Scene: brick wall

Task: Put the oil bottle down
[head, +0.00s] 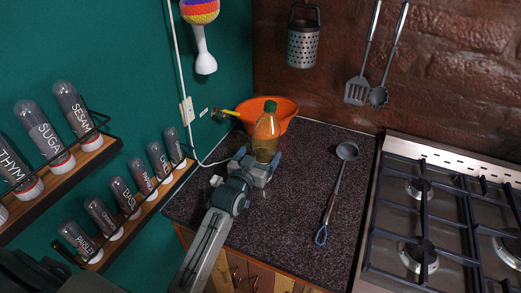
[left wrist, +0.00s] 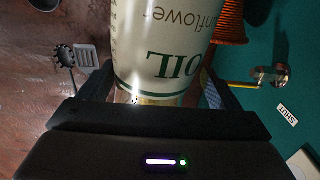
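The oil bottle (head: 266,132), amber with a green cap, stands upright at the back of the dark counter (head: 285,190). My left gripper (head: 257,165) is around its lower part. In the left wrist view the bottle's pale label with "OIL" (left wrist: 165,50) appears upside down between the two fingers (left wrist: 158,92), which look closed against its sides. The bottle's base is hidden by the gripper, so I cannot tell whether it touches the counter. My right gripper is in neither view.
An orange bowl (head: 285,108) is just behind the bottle. A ladle (head: 335,190) lies on the counter to the right, beside the gas stove (head: 430,215). Spice jar shelves (head: 115,245) line the left wall. The front of the counter is clear.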

